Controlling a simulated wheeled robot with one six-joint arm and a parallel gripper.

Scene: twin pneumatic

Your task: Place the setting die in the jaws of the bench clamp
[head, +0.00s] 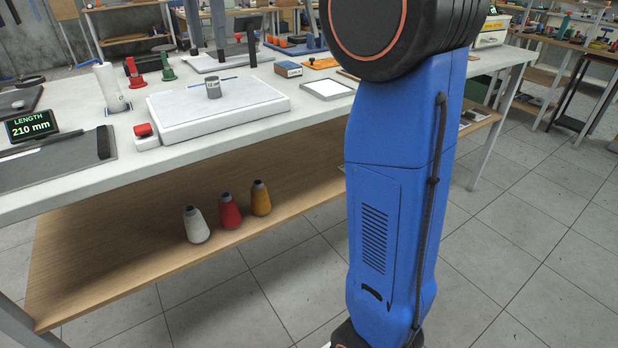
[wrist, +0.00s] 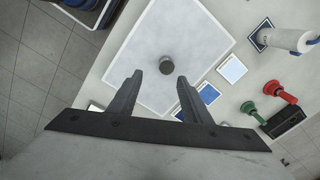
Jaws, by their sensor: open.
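A small grey cylinder (head: 213,88), which looks like the setting die, stands upright on a white slab (head: 258,97) on the bench. In the wrist view the cylinder (wrist: 166,67) shows just beyond and between my fingertips, on the white slab (wrist: 200,40). My gripper (wrist: 160,77) is open, with nothing between its fingers.
A red button on a white block (head: 147,137) stands at the slab's left. A paper roll (head: 111,88), a red tool (head: 135,73) and a green tool (head: 167,68) stand behind. A white-faced panel (head: 327,89) lies to the right. Thread cones (head: 230,211) stand on the lower shelf.

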